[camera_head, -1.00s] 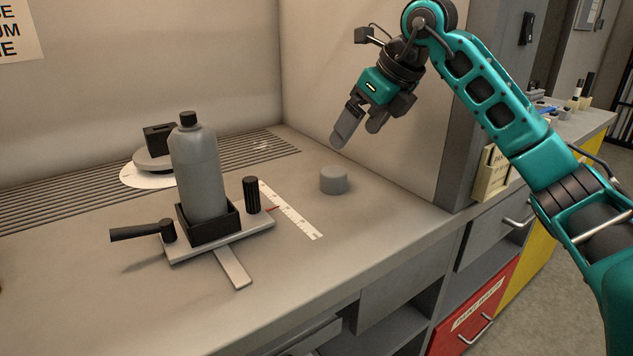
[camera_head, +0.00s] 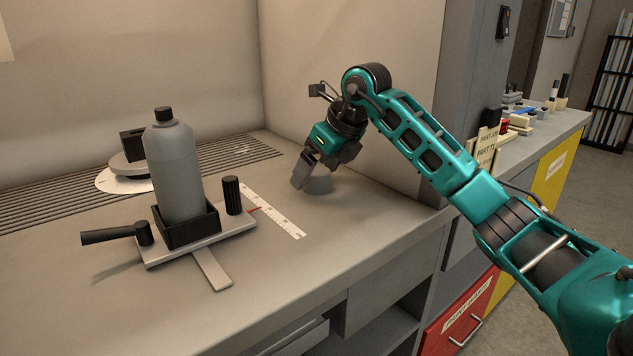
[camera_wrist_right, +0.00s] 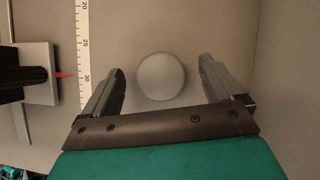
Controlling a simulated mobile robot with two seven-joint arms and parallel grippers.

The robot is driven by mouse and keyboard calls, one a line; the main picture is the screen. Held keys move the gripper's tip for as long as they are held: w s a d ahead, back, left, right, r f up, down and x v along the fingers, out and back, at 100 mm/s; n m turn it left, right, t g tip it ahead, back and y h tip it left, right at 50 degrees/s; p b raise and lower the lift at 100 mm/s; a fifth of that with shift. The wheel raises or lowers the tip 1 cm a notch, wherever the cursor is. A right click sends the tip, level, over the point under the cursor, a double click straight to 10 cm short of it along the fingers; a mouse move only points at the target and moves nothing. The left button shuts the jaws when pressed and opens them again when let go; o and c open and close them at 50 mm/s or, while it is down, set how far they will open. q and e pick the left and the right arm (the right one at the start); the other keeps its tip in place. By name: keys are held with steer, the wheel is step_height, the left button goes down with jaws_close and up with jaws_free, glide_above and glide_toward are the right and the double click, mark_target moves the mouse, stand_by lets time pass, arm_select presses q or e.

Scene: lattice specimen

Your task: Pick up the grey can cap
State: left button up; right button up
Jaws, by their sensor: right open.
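The grey can cap (camera_head: 319,185) sits on the bench to the right of the white ruler strip, partly hidden behind my right gripper in the head view. My right gripper (camera_head: 308,178) is open and empty, pointing down close to the cap. In the right wrist view the round cap (camera_wrist_right: 161,77) lies between and a little beyond the two spread fingers of the gripper (camera_wrist_right: 161,85), with a gap on each side. I cannot tell the exact height of the fingertips over the bench. My left gripper is not in view.
A fixture (camera_head: 222,240) holding a grey bottle (camera_head: 173,170) in a black holder stands left of the cap, with a black handle (camera_head: 112,234). A ruler strip (camera_head: 272,211) lies between. The hood's side wall (camera_head: 390,90) is close on the right. The bench front is clear.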

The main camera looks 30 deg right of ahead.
steer(key=shift+w+a+f, duration=0.1)
steer(key=shift+w+f, duration=0.15)
steer(key=shift+f, duration=0.25)
steer(key=shift+c, duration=0.4)
